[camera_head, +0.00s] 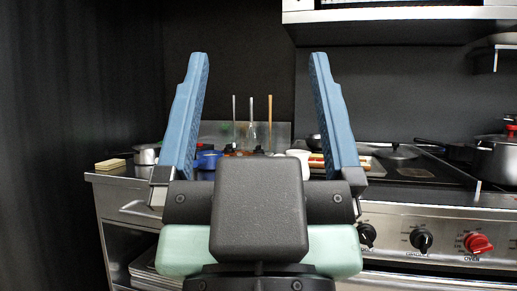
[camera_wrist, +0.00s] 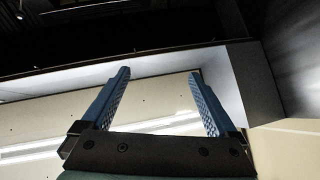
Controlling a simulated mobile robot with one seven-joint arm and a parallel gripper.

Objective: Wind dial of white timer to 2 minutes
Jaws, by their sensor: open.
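My gripper (camera_head: 258,68) is raised in the middle of the head view, its two blue fingers wide apart with nothing between them. It also shows open and empty in the wrist view (camera_wrist: 160,72), against a pale flat surface. I cannot make out the white timer in either view. A small white rounded thing (camera_head: 299,155) shows between the fingers on the counter, partly hidden by my gripper, and I cannot tell what it is.
A steel counter (camera_head: 112,180) with a pot (camera_head: 146,154) and a sponge-like block (camera_head: 110,164) is at left. A stove with knobs (camera_head: 422,241) and a large pot (camera_head: 497,160) is at right. A shelf (camera_head: 400,22) hangs above right.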

